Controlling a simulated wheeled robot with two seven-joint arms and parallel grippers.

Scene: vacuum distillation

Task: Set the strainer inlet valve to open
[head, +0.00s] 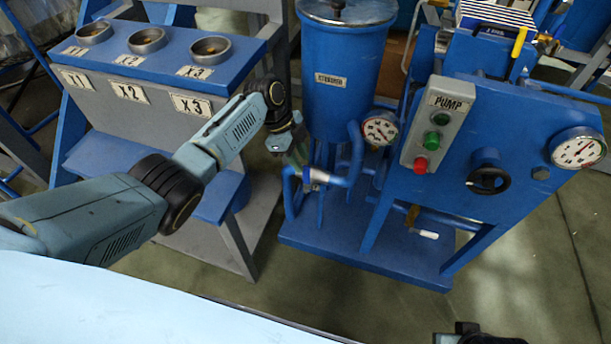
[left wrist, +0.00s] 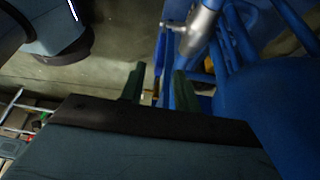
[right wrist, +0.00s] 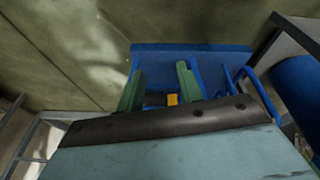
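The blue strainer tank (head: 342,85) carries a label and stands on the blue skid. Below it, a silver valve body (head: 318,176) sits in the blue pipework; it also shows in the left wrist view (left wrist: 197,32) with a short pale stub on its left. Its handle position cannot be told. My left gripper (head: 298,152) is close beside this valve, at its upper left in the head view. In the left wrist view its green fingers (left wrist: 157,80) are apart, with nothing clearly between them. My right gripper (right wrist: 160,78) is open, its fingers apart in the right wrist view.
The pump box (head: 437,125) with green and red buttons, a round gauge (head: 380,129) and a black knob (head: 488,178) are right of the strainer. A white-handled valve (head: 426,234) is low on the skid. A grey-blue stand (head: 150,110) with cups is left.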

